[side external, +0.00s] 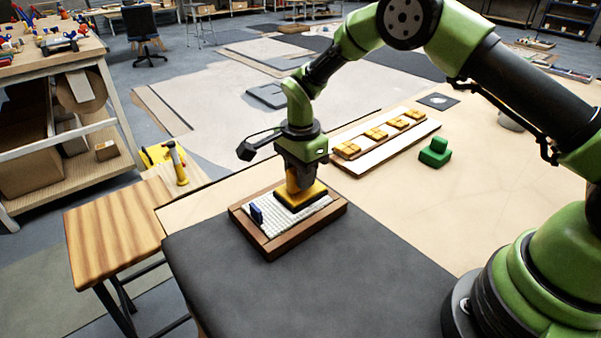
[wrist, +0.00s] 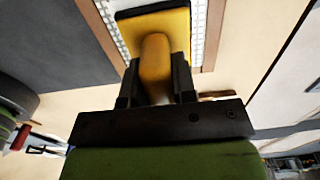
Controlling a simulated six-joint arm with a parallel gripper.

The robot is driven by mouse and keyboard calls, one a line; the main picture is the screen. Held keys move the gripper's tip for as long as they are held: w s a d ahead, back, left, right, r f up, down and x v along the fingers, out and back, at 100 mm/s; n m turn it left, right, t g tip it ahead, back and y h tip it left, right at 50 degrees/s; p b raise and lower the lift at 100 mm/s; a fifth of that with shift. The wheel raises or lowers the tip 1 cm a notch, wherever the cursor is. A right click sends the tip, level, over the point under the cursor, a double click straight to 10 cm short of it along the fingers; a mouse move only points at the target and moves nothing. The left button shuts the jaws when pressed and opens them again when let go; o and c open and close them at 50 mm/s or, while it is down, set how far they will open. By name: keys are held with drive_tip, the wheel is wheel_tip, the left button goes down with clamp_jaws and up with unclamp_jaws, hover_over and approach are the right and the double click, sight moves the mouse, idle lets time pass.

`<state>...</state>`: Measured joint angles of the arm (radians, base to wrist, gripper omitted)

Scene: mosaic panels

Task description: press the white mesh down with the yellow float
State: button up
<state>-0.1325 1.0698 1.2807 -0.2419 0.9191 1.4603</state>
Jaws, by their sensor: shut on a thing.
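The yellow float (side external: 301,196) lies flat over the white mesh (side external: 284,217) inside a wooden-framed panel (side external: 270,248). My gripper (side external: 300,180) is upright above the float and shut on its handle. In the wrist view my gripper's fingers (wrist: 154,85) stand on both sides of the orange-yellow handle (wrist: 156,62), with the yellow plate (wrist: 170,22) beyond. The float covers the back right part of the mesh, and bare mesh shows to its left and front. It looks in contact with the mesh, but how firmly I cannot tell. A small dark blue piece (side external: 257,213) stands at the mesh's left end.
A long white board (side external: 386,140) with several orange-yellow blocks lies behind the panel. A green block piece (side external: 435,153) sits right of it. A dark mat (side external: 300,290) covers the front of the table and is clear. A wooden stool (side external: 112,228) stands at left.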

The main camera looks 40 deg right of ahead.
sight(284, 197)
drive_tip(key=shift+r, duration=3.5)
drive_tip(key=shift+a+f, duration=0.65)
drive_tip(key=shift+f, duration=0.35)
drive_tip(key=shift+a+f, duration=0.7)
drive_tip(key=shift+f, duration=0.25)
drive_tip(key=shift+a+f, duration=0.65)
drive_tip(key=shift+f, duration=0.35)
drive_tip(key=shift+f, duration=0.65)
drive_tip(key=shift+r, duration=0.1)
